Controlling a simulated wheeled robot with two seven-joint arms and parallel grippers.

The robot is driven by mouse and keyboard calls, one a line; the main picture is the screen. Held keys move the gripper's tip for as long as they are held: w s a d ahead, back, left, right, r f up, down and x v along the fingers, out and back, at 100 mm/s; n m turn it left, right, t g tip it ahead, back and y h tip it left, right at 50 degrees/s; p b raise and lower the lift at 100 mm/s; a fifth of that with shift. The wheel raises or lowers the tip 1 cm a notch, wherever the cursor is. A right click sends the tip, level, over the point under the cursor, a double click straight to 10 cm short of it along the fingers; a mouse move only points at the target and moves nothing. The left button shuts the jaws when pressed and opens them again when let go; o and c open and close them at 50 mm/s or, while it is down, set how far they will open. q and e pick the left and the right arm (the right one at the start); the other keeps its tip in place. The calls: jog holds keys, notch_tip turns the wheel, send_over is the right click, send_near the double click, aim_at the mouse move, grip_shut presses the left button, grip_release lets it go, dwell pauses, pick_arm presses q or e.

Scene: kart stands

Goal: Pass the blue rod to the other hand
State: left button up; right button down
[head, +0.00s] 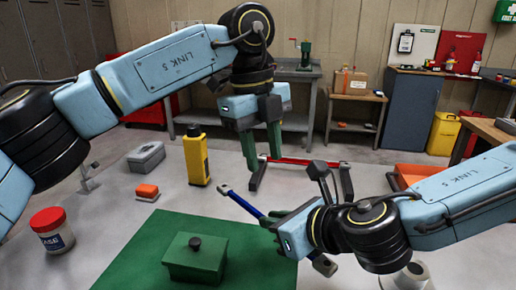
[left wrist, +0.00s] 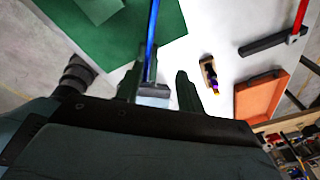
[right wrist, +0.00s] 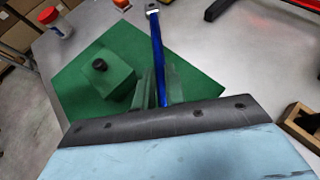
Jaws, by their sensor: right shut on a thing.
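The blue rod (head: 245,205) is a slim blue bar with grey ends, tilted above the green mat. My right gripper (head: 277,222) is shut around it, and its fingers also show on the rod (right wrist: 157,55) in the right wrist view. The rod's free end points up and left in the head view. My left gripper (head: 264,165) points down, higher up and to the right of that end, with its fingers apart.
A green lidded box (head: 195,258) stands on the green mat (head: 130,262). A yellow bottle (head: 196,160), a grey case (head: 147,156), an orange-topped block (head: 147,191) and a red-lidded jar (head: 52,232) stand left. A red bar stand (head: 305,162) is behind; an orange tray (left wrist: 262,100) lies right.

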pick_arm(q)
jog(key=shift+t+y, duration=0.3)
jog(key=shift+y, duration=0.6)
jog(key=f, duration=0.8)
jog(key=a+f, duration=0.1)
jog(key=f, duration=0.3)
jog(key=shift+r, duration=0.1)
grip_shut()
pick_arm(e)
jog(key=c, duration=1.4)
grip_release()
